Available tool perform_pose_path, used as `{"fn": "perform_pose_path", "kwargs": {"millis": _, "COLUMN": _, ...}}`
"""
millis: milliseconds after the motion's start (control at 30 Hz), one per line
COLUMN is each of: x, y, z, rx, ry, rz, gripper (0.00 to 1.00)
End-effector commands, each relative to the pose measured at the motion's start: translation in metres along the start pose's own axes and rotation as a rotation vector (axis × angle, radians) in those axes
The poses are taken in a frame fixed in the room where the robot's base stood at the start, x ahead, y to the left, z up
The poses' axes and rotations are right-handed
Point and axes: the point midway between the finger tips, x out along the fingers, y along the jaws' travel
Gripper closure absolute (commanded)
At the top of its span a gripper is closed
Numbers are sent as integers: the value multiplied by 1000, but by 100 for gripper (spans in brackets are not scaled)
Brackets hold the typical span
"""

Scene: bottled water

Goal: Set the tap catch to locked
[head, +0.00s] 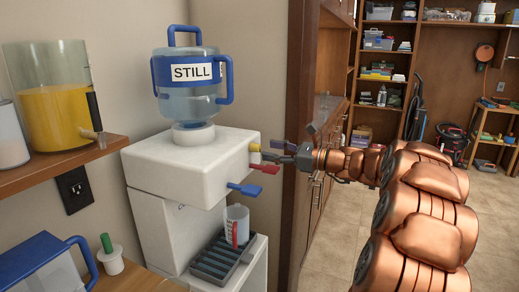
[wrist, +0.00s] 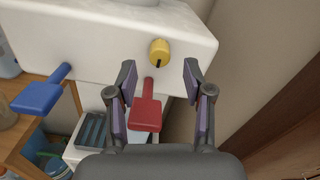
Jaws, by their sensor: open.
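A white water dispenser (head: 175,165) stands against the wall with a blue-framed bottle labelled STILL (head: 190,85) on top. A round yellow knob (wrist: 159,52), which seems to be the tap catch, sits on its front face above the red tap lever (wrist: 147,112). The knob's dark mark points down in the wrist view. The blue tap lever (wrist: 38,96) is farther left. My gripper (wrist: 158,68) is open, its fingers apart on either side of the knob's line and short of it. No lock marking is readable. The knob also shows in the head view (head: 254,147).
A clear cup with red marks (head: 236,226) stands on the drip tray (head: 222,258) below the taps. A wooden shelf (head: 60,160) holds a jug of orange drink (head: 55,108) at left. A brown wooden cabinet (head: 305,110) stands close beside my gripper.

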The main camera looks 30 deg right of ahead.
Motion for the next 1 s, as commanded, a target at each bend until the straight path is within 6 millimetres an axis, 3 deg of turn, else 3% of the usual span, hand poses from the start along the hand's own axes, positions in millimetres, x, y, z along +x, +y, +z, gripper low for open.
{"fn": "perform_pose_path", "kwargs": {"millis": 300, "x": 39, "y": 1, "z": 0, "rx": -1, "ry": 1, "rz": 3, "gripper": 49}}
{"fn": "perform_pose_path", "kwargs": {"millis": 700, "x": 45, "y": 0, "z": 0, "rx": -2, "ry": 1, "rz": 0, "gripper": 50}}
{"fn": "perform_pose_path", "kwargs": {"millis": 1000, "x": 45, "y": 0, "z": 0, "rx": -1, "ry": 1, "rz": 0, "gripper": 81}}
